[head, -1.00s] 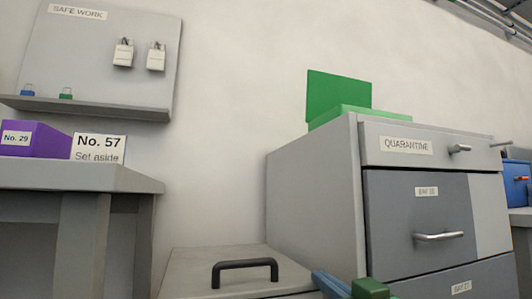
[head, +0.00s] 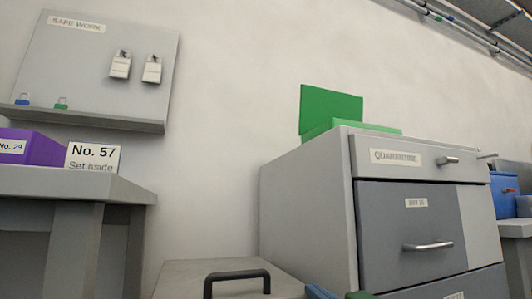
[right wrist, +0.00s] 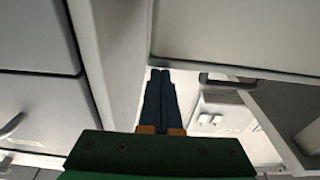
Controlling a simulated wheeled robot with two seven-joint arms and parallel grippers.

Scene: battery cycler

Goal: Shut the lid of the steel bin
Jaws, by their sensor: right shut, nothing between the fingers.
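The steel bin's grey lid (head: 185,279) shows at the bottom of the head view, between the table and the cabinet. A black bar handle (head: 237,277) stands on it. The rest of the bin is below the frame, and I cannot tell how far the lid stands open. My right gripper (head: 318,291), with blue fingers and a green body, is at the bottom edge, right of the handle and in front of the cabinet. In the right wrist view its blue fingers (right wrist: 160,74) are together and empty. My left gripper is not in view.
The grey quarantine cabinet (head: 305,205) stands close on the right, its drawers shut, with a green open box (head: 331,110) on top. A grey table (head: 75,183) stands left. A padlock board (head: 90,75) hangs on the wall.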

